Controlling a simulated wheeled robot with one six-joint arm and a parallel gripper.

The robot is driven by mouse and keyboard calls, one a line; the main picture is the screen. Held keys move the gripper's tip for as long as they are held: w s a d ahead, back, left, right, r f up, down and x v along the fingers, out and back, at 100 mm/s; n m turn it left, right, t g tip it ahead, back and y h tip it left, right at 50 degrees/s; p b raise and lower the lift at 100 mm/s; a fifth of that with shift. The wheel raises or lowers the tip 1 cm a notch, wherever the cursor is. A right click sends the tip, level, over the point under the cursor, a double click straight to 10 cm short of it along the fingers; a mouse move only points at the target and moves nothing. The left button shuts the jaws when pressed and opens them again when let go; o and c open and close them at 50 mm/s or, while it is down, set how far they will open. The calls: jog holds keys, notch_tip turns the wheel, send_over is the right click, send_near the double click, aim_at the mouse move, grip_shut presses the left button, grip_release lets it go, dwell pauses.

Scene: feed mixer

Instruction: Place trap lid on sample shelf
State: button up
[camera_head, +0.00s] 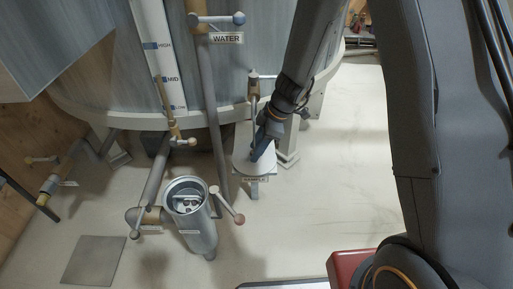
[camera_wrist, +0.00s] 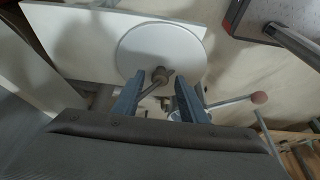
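The trap lid (camera_wrist: 150,45) is a pale round disc with a small knob (camera_wrist: 159,75). In the wrist view it lies flat on the white rectangular sample shelf (camera_wrist: 80,35), near the shelf's edge. The shelf, with its SAMPLE label (camera_head: 255,179), stands below my gripper in the head view. My gripper (camera_head: 257,152) points down at it. In the wrist view the two blue fingers of my gripper (camera_wrist: 159,82) are spread, with the knob between their tips and a gap on each side. In the head view my gripper partly hides the lid.
The open metal trap cylinder (camera_head: 190,207) stands left of the shelf, with a red-knobbed lever (camera_head: 238,218) beside it. A vertical pipe (camera_head: 212,110) and the large tank (camera_head: 105,60) are close behind. The floor right of the shelf is clear.

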jog(key=shift+r, duration=0.15)
jog(key=shift+d+r+p, duration=0.1)
jog(key=shift+r+p, duration=0.15)
jog(key=shift+p, duration=0.05)
jog(key=v, duration=1.2)
jog(key=s+d+r+m+h, duration=0.1)
jog(key=s+d+r+m, duration=0.2)
jog(key=s+m, duration=0.3)
jog(key=s+d+r+m+h, duration=0.2)
jog(key=s+d+r+m, duration=0.1)
jog(key=s+d+m, duration=0.3)
jog(key=s+d+r+m+h, duration=0.1)
jog(key=s+d+r+m, duration=0.2)
jog(key=s+m, duration=0.3)
jog(key=s+d, duration=0.1)
jog(key=s, duration=0.2)
jog(key=shift+d+m, duration=0.2)
jog(key=shift+m, duration=0.1)
jog(key=shift+n+h, duration=0.3)
jog(key=shift+n, duration=0.2)
jog(key=r+p, duration=0.1)
jog(key=p, duration=0.2)
jog(key=a+r+p, duration=0.1)
jog(key=r+p, duration=0.1)
jog(key=p, duration=0.1)
jog(key=s+a+r+p, duration=0.1)
jog(key=r+p, duration=0.1)
jog(key=p, duration=0.1)
jog(key=shift+r+p, duration=0.15)
jog(key=shift+p, duration=0.2)
